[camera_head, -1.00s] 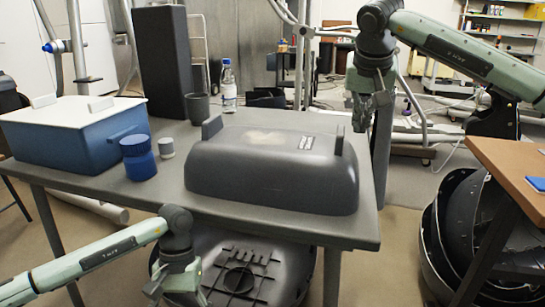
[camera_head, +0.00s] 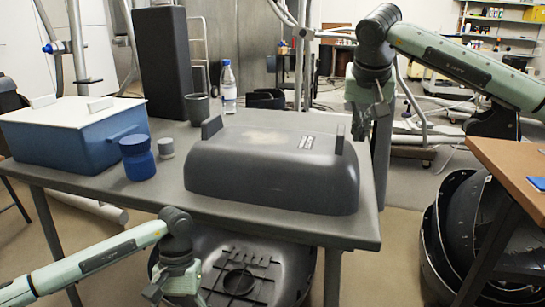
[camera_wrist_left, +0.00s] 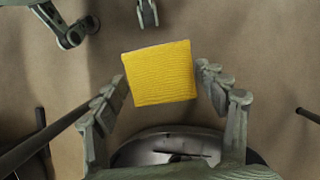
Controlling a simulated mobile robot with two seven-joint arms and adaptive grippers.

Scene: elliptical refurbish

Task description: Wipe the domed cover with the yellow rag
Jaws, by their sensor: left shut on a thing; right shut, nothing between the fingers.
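The domed cover (camera_head: 270,172) is a dark grey rounded shell lying dome up on the grey table, with a pale dusty smudge (camera_head: 263,137) and a small label on top. My left gripper (camera_head: 175,292) is low in front of the table, below its front edge. In the left wrist view the left gripper (camera_wrist_left: 160,85) is shut on the yellow rag (camera_wrist_left: 160,73), a ribbed square. The rag does not show in the head view. My right gripper (camera_head: 366,128) hangs shut and empty beyond the cover's right end, apart from it.
A blue box with a white lid (camera_head: 75,135), a blue jar (camera_head: 138,160), a small grey pot (camera_head: 166,148), a dark cup (camera_head: 197,107) and a water bottle (camera_head: 228,87) stand on the table. More dark shells lie below and right.

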